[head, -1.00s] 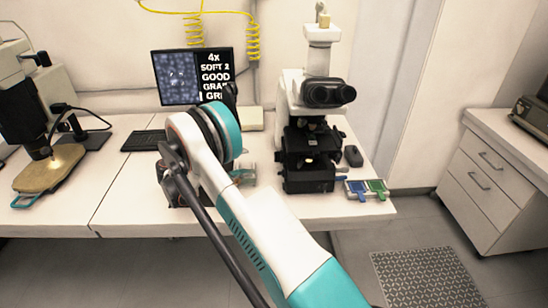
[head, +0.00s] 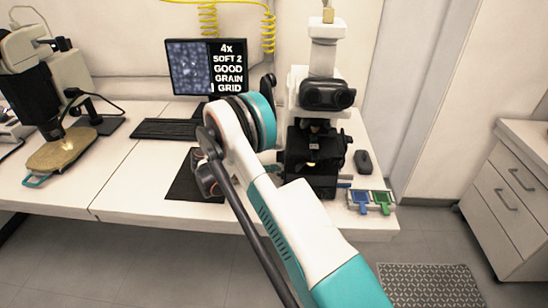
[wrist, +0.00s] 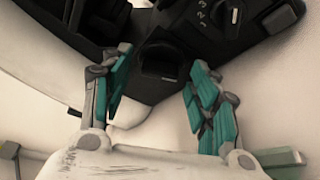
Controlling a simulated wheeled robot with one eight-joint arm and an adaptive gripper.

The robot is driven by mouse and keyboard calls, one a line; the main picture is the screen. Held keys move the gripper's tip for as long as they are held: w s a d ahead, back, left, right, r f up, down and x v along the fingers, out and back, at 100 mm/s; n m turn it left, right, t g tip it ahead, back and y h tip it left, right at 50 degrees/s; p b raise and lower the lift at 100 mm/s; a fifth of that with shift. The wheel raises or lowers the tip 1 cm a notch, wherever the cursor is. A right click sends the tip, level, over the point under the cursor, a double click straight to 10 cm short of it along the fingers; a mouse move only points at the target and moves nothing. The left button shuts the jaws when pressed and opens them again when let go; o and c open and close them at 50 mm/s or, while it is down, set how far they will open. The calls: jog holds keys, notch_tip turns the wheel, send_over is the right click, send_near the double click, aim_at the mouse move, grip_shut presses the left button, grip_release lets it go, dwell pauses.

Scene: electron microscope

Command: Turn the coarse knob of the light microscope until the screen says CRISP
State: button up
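The light microscope (head: 325,60) stands at the right of the bench, white above with a black stage (head: 312,150). The screen (head: 190,66) reads 4x, SOFT 2, GOOD, GRAIN, GRID beside a grey picture of cells. A dark blocky part (wrist: 160,58) of the microscope shows between and just beyond the fingertips. I cannot tell whether it is the coarse knob or whether a finger touches it.
A keyboard (head: 165,129) and a dark mat (head: 192,180) lie left of my arm. A mouse (head: 363,160) and a slide tray (head: 371,202) lie right of the microscope. Another microscope (head: 42,85) stands at the left. Floor is free between bench and drawers (head: 510,195).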

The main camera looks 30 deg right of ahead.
jog(key=c, duration=0.9)
jog(key=shift+c, duration=0.2)
jog(key=m+h, duration=0.1)
jog(key=m, duration=0.3)
jog(key=shift+f+h, duration=0.2)
jog(key=shift+h, duration=0.2)
jog(key=o, duration=1.1)
jog(key=shift+c, duration=0.2)
